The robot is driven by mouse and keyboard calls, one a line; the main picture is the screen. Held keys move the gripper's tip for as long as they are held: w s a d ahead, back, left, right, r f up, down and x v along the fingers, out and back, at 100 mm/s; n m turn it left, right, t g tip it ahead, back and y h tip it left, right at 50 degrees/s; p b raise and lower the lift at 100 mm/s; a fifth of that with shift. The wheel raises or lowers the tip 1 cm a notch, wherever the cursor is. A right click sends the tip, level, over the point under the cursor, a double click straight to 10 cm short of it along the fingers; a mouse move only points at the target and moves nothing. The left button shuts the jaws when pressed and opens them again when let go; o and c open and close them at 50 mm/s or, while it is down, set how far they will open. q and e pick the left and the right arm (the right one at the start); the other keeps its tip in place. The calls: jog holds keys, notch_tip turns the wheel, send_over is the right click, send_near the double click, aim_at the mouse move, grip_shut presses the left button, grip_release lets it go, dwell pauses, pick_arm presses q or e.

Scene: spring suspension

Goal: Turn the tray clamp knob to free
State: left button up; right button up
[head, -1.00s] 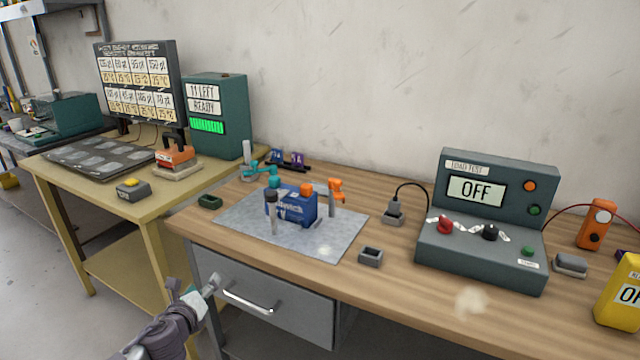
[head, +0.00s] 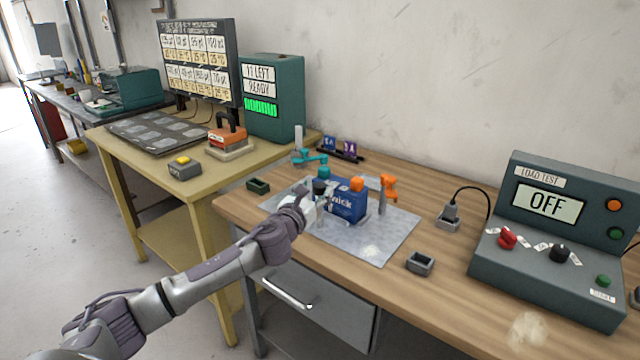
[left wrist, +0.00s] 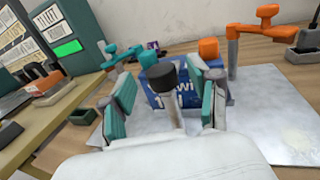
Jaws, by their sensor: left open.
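A black knob (left wrist: 163,76) on a grey post stands in front of the blue battery (head: 346,203). The knob also shows in the head view (head: 319,186), partly behind my left gripper (head: 309,203). In the left wrist view my left gripper (left wrist: 168,92) is open, with one teal-padded finger on each side of the knob's post. I cannot tell whether either finger touches it. The grey metal tray (head: 385,238) lies under the battery. My right gripper is not in view.
An orange-handled clamp (head: 388,187) stands right of the battery, and a teal arm fixture (head: 310,160) behind it on the left. The load tester (head: 545,262) is at the right. Small dark holders (head: 420,263) sit on the wooden bench, with free room between.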

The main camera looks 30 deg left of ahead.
pick_arm(q)
jog(key=shift+w+a, duration=0.15)
jog(key=shift+w, duration=0.65)
jog(key=shift+w+a, duration=0.15)
jog(key=shift+w, duration=0.6)
grip_shut()
